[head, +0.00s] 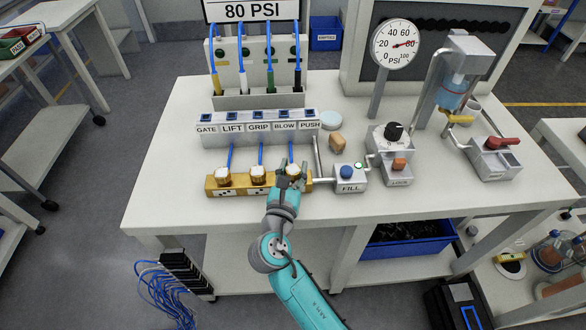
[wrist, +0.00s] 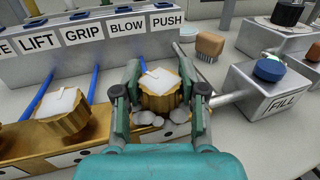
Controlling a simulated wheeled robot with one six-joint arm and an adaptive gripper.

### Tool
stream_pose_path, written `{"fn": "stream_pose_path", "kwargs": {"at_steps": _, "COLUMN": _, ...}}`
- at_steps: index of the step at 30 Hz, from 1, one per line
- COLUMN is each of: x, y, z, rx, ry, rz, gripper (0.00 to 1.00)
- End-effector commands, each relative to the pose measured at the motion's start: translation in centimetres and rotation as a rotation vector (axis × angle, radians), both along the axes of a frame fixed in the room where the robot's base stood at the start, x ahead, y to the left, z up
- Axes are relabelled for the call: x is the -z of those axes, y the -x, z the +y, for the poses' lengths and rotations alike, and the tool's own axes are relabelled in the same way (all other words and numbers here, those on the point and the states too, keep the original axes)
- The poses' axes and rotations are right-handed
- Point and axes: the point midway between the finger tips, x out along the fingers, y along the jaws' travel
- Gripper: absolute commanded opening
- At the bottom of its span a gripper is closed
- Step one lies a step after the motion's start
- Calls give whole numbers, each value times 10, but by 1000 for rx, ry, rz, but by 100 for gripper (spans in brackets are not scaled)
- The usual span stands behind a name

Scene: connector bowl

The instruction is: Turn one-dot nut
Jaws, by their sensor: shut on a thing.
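A brass manifold (head: 212,188) on the workbench carries three brass nuts with white tops in a row. My gripper (wrist: 160,104) is shut on the right-hand nut (wrist: 158,82), one finger on each side of it. The middle nut (head: 258,173) and the left nut (head: 223,176) stand free. Dot marks show on the manifold's front below these two. The mark below the held nut is hidden by my gripper, so I cannot read its dots. A white pointer mark lies on top of the held nut.
A grey block with labels GATE to PUSH (head: 258,132) stands behind the nuts, with blue tubes running down. The FILL box (head: 351,184) with a blue button is close on the right. A pressure gauge (head: 396,42) stands behind. A wooden brush (head: 336,144) lies near.

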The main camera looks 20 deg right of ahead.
Motion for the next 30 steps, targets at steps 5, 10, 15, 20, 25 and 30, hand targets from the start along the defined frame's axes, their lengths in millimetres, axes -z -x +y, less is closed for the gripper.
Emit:
{"fn": "stream_pose_path", "kwargs": {"at_steps": 5, "x": -1, "y": -1, "z": 2, "rx": 99, "ry": -1, "rz": -1, "gripper": 6}}
{"fn": "stream_pose_path", "kwargs": {"at_steps": 10, "x": -1, "y": -1, "z": 2, "rx": 224, "ry": 0, "rz": -2, "gripper": 6}}
{"fn": "stream_pose_path", "kwargs": {"at_steps": 15, "x": -1, "y": -1, "z": 2, "rx": 342, "ry": 0, "rz": -3, "gripper": 6}}
{"fn": "stream_pose_path", "kwargs": {"at_steps": 20, "x": -1, "y": -1, "z": 1, "rx": 431, "ry": 0, "rz": -1, "gripper": 6}}
{"fn": "stream_pose_path", "kwargs": {"at_steps": 25, "x": -1, "y": -1, "z": 0, "rx": 492, "ry": 0, "rz": -1, "gripper": 6}}
{"fn": "stream_pose_path", "kwargs": {"at_steps": 30, "x": 0, "y": 0, "z": 0, "rx": 519, "ry": 0, "rz": 0, "gripper": 6}}
